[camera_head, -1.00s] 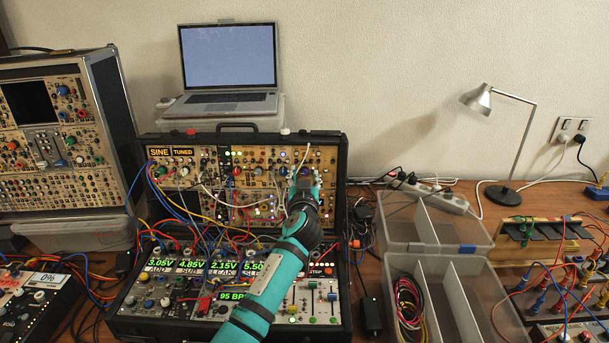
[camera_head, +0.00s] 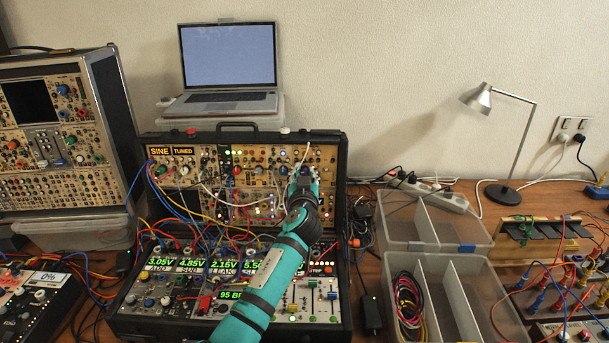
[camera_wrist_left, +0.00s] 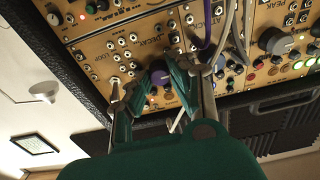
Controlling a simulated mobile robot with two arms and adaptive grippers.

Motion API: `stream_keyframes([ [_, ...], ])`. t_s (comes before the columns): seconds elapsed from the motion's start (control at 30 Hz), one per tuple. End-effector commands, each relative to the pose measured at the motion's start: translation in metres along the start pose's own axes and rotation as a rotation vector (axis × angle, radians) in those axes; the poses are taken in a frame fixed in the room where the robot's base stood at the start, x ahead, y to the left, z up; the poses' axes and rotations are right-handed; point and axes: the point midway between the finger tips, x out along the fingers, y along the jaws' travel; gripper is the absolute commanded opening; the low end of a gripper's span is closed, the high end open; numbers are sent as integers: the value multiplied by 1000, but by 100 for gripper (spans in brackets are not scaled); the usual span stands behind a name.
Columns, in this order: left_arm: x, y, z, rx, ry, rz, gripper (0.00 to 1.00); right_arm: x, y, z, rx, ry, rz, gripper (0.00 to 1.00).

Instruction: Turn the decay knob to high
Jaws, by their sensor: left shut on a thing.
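The decay knob (camera_wrist_left: 159,73) is a round purple knob on a tan panel in the left wrist view, close to the printed word DECAY. My left gripper (camera_wrist_left: 149,80) has its teal and metal fingers on either side of this knob and is shut on it. In the head view my left gripper (camera_head: 303,178) is at the upper right part of the synth case (camera_head: 340,160) and hides the knob. The knob's pointer is too small to read. My right gripper is not in view.
Patch cables (camera_head: 215,200) hang across the middle of the case, and some pass close to my fingers in the wrist view. A laptop (camera_head: 228,60) stands behind. Clear plastic trays (camera_head: 440,262) and a desk lamp (camera_head: 478,98) are to the right.

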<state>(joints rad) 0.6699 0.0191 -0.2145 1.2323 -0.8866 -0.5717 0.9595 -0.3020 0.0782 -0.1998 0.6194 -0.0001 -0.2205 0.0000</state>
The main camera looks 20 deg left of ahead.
Motion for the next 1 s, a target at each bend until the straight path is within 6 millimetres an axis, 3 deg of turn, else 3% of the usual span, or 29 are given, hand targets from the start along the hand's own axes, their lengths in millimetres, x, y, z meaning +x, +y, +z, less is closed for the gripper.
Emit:
stream_keyframes([
  [0.37, 0, 0, 0, 142, 0, 15, 0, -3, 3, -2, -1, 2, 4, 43],
  [1.0, 0, 0, -2, 730, 0, 79, 0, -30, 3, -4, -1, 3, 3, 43],
])
